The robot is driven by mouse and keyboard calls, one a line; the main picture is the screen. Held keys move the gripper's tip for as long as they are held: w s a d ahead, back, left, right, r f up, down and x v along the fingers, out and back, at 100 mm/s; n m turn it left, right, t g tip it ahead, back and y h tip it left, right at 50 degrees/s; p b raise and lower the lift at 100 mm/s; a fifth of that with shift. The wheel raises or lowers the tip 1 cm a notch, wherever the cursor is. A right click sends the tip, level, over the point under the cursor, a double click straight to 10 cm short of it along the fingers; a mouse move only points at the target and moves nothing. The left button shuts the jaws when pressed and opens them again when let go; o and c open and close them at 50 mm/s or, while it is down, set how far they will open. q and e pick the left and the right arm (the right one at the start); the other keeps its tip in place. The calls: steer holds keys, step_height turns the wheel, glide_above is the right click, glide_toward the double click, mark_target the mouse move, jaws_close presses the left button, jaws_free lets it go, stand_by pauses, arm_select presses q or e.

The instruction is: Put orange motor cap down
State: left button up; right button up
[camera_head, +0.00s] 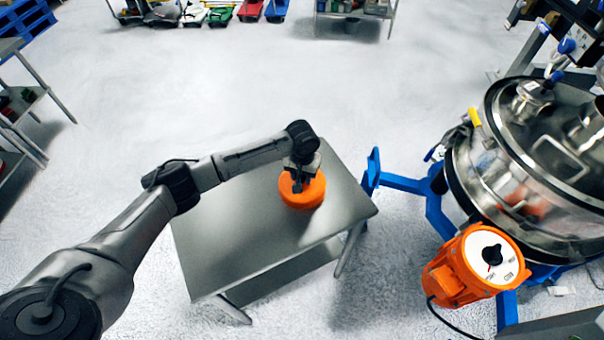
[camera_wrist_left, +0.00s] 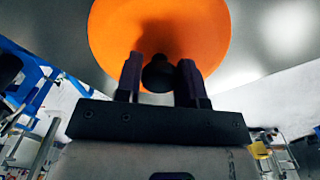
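The orange motor cap (camera_head: 312,193) is a round orange disc with a black knob. It appears to sit flat on the grey table (camera_head: 250,240), near its back right part. My left gripper (camera_head: 298,183) points down over it from above. In the left wrist view the two dark fingers (camera_wrist_left: 160,78) straddle the black knob (camera_wrist_left: 158,72), which fills the gap between them. The orange disc (camera_wrist_left: 205,35) spreads out beyond the fingertips. Any thin gap between fingers and knob is too small to see. My right gripper is not in view.
A steel sifter (camera_head: 490,165) on a blue frame (camera_head: 405,183) stands to the right of the table. An orange motor (camera_head: 452,280) with a white dial face is mounted at its front. The table's front and left parts are bare. Shelves and bins stand far off.

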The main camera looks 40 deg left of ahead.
arm_select(q)
steer(key=o, duration=0.4)
steer(key=shift+r, duration=0.1)
step_height(320, 180, up, 12)
steer(key=p, duration=0.2)
steer(key=s+d+f+m+t+h, duration=0.2)
steer(key=s+d+f+m, duration=0.4)
steer(key=s+d+f, duration=0.85)
steer(key=s+a+t+y, duration=0.1)
steer(key=s, duration=1.8)
steer(key=shift+s+a+r+m+t+y, duration=0.2)
steer(key=shift+s+r+m+t+y, duration=0.1)
steer(key=shift+s+y, duration=0.1)
